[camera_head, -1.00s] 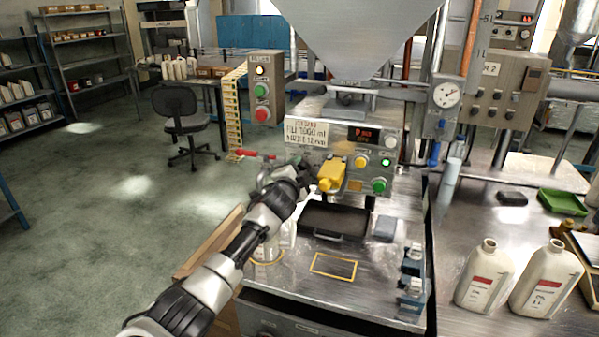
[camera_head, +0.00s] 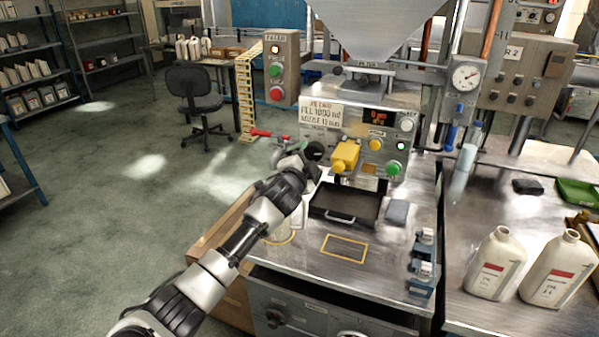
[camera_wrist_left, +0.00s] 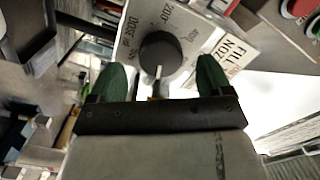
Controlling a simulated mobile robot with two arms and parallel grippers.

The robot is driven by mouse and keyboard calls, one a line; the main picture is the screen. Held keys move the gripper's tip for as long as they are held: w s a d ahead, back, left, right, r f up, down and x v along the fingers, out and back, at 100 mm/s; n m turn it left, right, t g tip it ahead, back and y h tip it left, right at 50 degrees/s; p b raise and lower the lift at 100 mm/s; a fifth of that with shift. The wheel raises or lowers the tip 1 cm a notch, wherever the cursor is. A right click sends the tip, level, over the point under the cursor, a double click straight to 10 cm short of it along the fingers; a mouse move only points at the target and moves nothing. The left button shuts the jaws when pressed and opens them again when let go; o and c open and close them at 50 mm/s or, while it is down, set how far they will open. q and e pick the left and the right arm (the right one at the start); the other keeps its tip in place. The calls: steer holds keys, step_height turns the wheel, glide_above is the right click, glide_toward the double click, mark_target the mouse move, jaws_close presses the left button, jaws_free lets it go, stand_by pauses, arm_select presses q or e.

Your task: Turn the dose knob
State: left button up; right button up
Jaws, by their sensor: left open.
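The dose knob (camera_wrist_left: 160,52) is a round black knob with a white pointer line, on a pale plate marked DOSE with a scale, in the left wrist view. In the head view a dark round knob (camera_head: 314,151), seemingly the same one, shows at the left of the machine's front panel. My left gripper (camera_wrist_left: 161,78) is open, with its two green-tipped fingers on either side of the knob's near edge. The knob lies between and slightly beyond the fingertips; contact cannot be told. In the head view my left gripper (camera_head: 294,157) partly hides the panel's lower left. My right gripper is out of view.
A yellow nozzle block (camera_head: 345,155) juts out just right of the knob. A black tray (camera_head: 343,206) lies below. A red-handled valve (camera_head: 262,133) is left of the gripper. Two white bottles (camera_head: 497,264) stand on the right bench.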

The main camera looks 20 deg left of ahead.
arm_select(q)
steer(key=s, duration=0.6)
steer(key=shift+s+b, duration=0.15)
steer(key=shift+b, duration=0.2)
steer(key=shift+f, duration=0.1)
